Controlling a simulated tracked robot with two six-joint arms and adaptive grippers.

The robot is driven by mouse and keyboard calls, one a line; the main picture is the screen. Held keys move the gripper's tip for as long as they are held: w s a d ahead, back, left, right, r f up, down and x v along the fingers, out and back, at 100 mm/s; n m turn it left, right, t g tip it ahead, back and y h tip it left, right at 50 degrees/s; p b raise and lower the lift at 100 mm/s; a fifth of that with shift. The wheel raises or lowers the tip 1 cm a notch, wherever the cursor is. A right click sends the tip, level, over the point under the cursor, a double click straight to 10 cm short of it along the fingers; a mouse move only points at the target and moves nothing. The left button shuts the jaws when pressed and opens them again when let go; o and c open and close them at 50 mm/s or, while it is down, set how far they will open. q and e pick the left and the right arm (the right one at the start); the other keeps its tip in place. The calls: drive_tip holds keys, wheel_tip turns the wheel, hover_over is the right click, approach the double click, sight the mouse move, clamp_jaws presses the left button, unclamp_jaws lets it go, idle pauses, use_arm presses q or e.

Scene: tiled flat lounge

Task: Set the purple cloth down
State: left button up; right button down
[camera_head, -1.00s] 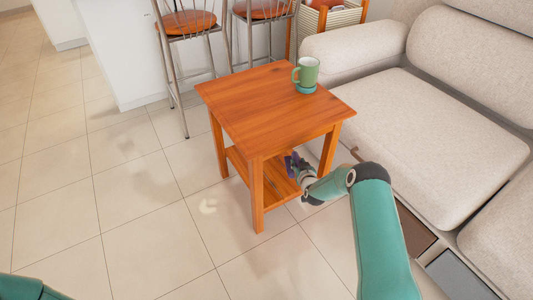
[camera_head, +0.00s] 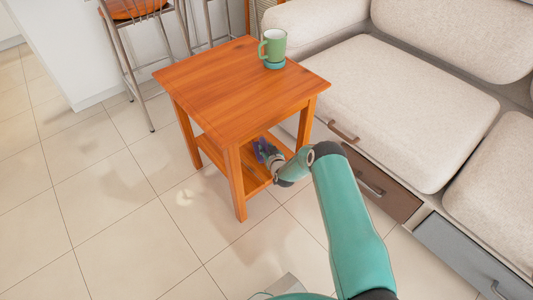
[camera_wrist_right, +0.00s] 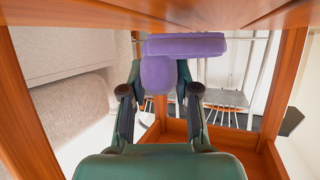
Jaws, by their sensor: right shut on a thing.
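The purple cloth (camera_wrist_right: 186,46) is held between the fingers of my right gripper (camera_wrist_right: 158,88), which is shut on it. In the right wrist view the cloth is bunched, just under the tabletop and above the lower shelf (camera_wrist_right: 172,130). In the head view only a small purple bit of the cloth (camera_head: 262,148) shows at my right gripper (camera_head: 264,152), inside the wooden side table (camera_head: 215,85). Whether the cloth touches the shelf cannot be told. My left gripper is not in view.
A beige sofa (camera_head: 415,105) with drawers (camera_head: 375,185) is to the right. Bar stools (camera_head: 135,50) stand behind. The table legs (camera_head: 236,185) frame the shelf space. Tiled floor at left is clear.

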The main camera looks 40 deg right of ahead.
drive_tip(key=shift+f, duration=0.95)
drive_tip(key=c, duration=0.9)
unclamp_jaws()
drive_tip(key=shift+o, duration=0.2)
drive_tip(key=shift+s+r, duration=0.2)
drive_tip(key=shift+s, duration=0.05)
drive_tip(key=p+v, duration=0.5)
drive_tip(key=v, duration=0.6)
drive_tip(key=shift+s, duration=0.25)
